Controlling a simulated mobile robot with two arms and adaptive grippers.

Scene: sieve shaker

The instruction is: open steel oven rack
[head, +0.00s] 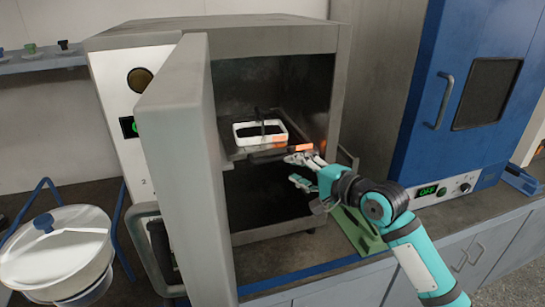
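The steel oven (225,33) stands on the counter with its door (190,150) swung open to the left. Inside, the rack (265,156) lies level at mid-height. It carries a white rectangular tray (240,143) with a dark inside and a dark upright piece at it. My teal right gripper (297,169) is at the oven opening, at the right part of the rack's front edge. Its two fingers are spread apart, one at about rack height and one below. I cannot tell whether the upper finger touches the rack. My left gripper is not in view.
A blue oven (425,110) with a handle stands at the right. A green object (358,232) lies on the counter below my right arm. A white lidded pot (55,255) stands at the lower left. The oven floor below the rack looks empty.

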